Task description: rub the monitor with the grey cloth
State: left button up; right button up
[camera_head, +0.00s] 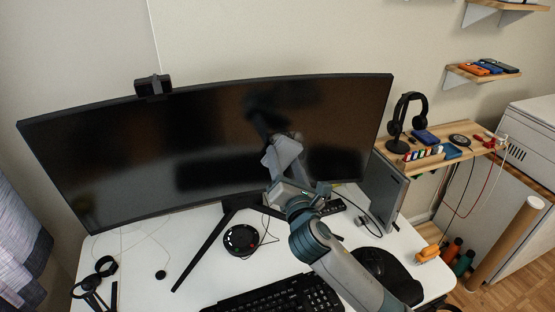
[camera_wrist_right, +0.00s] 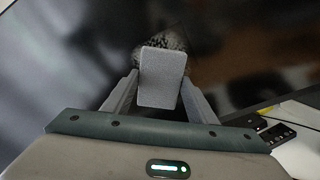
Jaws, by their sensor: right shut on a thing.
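The monitor (camera_head: 110,168) is a wide, curved black screen standing on the white desk. My right gripper (camera_head: 284,150) is raised in front of the screen, right of its middle. In the right wrist view, my right gripper (camera_wrist_right: 156,100) is shut on a grey cloth (camera_wrist_right: 162,76), a light-grey block-like piece between the fingers. A dark speckled patch shows just beyond the cloth, against the screen. I cannot tell whether the cloth touches the screen. My left gripper is not in view.
A webcam (camera_head: 153,86) sits on the monitor's top edge. A keyboard (camera_head: 281,294), a round black device (camera_head: 241,240) and a mouse pad (camera_head: 388,272) lie on the desk. A wooden shelf (camera_head: 436,160) with headphones (camera_head: 402,118) stands at right.

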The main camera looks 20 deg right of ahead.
jog(key=shift+s+d, duration=0.1)
jog(key=shift+d, duration=0.6)
jog(key=shift+s+d+p, duration=0.15)
jog(key=shift+d+p, duration=0.65)
jog(key=shift+d, duration=1.25)
jog(key=shift+p, duration=0.35)
jog(key=shift+a, duration=0.15)
jog(key=shift+w+a+p, duration=0.15)
jog(key=shift+a+p, duration=0.15)
jog(key=shift+a, duration=0.65)
jog(key=shift+w+a+p, duration=0.15)
jog(key=shift+a+p, duration=0.1)
jog(key=shift+a, duration=0.7)
